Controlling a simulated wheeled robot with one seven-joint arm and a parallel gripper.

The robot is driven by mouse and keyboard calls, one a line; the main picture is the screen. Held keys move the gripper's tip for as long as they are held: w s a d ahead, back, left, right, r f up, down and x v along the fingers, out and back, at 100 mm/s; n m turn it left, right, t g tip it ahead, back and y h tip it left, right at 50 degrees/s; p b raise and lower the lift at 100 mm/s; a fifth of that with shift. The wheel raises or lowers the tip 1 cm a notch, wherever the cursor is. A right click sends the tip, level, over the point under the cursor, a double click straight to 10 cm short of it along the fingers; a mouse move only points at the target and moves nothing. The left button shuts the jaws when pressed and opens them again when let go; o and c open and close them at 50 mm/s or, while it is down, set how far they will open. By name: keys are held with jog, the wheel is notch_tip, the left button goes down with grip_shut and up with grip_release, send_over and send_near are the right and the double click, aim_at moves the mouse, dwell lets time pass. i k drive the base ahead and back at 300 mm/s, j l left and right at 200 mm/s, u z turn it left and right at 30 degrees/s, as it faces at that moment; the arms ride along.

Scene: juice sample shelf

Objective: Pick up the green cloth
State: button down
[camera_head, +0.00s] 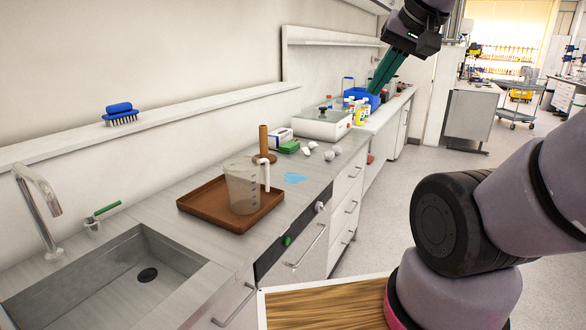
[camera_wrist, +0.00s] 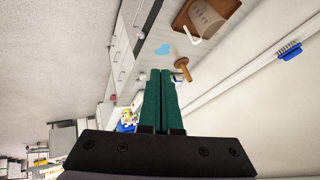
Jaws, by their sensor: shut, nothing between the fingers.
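A small green folded item (camera_head: 289,147), which looks like the green cloth, lies on the counter beside a white box, beyond the brown tray. I cannot make it out in the wrist view, where my fingers cover part of the counter. My gripper (camera_head: 374,90) is high above the far part of the counter, to the right of the green item and well apart from it. In the wrist view my gripper (camera_wrist: 161,71) shows its two long green fingers together, with nothing held.
A brown tray (camera_head: 199,201) holds a clear beaker (camera_head: 241,188). Near the green item stand a wooden-handled tool (camera_head: 263,142), a white box (camera_head: 279,137), small white pieces (camera_head: 329,155) and a scale-like device (camera_head: 320,124). A flat blue patch (camera_head: 295,179) lies in front. A blue bin (camera_head: 361,97) stands farther back.

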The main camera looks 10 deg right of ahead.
aim_at(288, 148)
jog(key=k+u, duration=0.1)
jog(key=k, duration=0.5)
jog(key=k+j+u, duration=0.1)
jog(key=k, duration=0.55)
jog(key=i+u, duration=0.1)
jog(key=u, duration=0.4)
jog(key=l+u, duration=0.15)
jog(key=u, duration=0.35)
jog(key=i+l+u, duration=0.1)
jog(key=u, duration=0.4)
jog(key=i+l, duration=0.1)
jog(key=l, duration=0.65)
jog(key=i+l, duration=0.15)
jog(key=l, duration=0.6)
jog(key=i+l, duration=0.1)
jog(key=l, duration=0.6)
jog(key=i+l, duration=0.15)
jog(key=l, duration=0.6)
jog(key=i+l, duration=0.1)
jog(key=l, duration=0.65)
jog(key=i+l, duration=0.15)
jog(key=l, duration=0.6)
jog(key=i+l, duration=0.1)
jog(key=l, duration=0.65)
jog(key=i+l, duration=0.15)
jog(key=l, duration=0.6)
